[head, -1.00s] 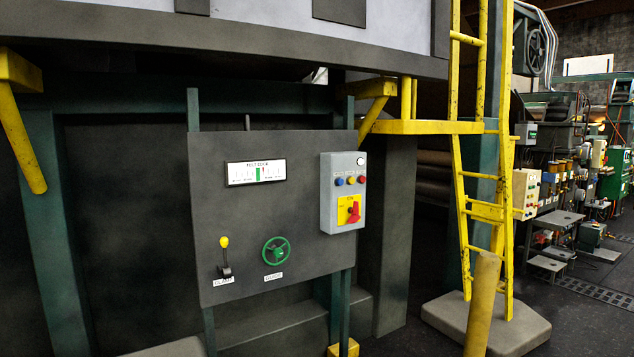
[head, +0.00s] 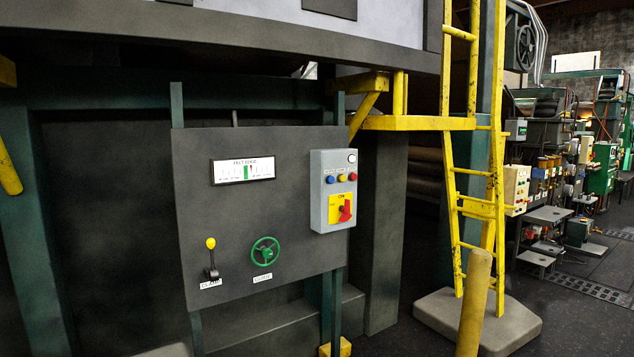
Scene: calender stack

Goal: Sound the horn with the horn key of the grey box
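The grey box (head: 320,213) is fixed to the right edge of a dark upright panel. The lettering above the keys is too small to read, so I cannot tell which is the horn key. A pale round lamp or button (head: 352,158) sits at the box's top right corner. Below the keys is a red rotary switch (head: 345,211) on a yellow plate. My gripper is not in view.
The dark panel (head: 210,225) also carries a felt edge gauge (head: 244,170), a yellow-knobbed lever (head: 211,258) and a green handwheel (head: 265,252). A yellow post (head: 474,305) and ladder (head: 496,180) stand to the right.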

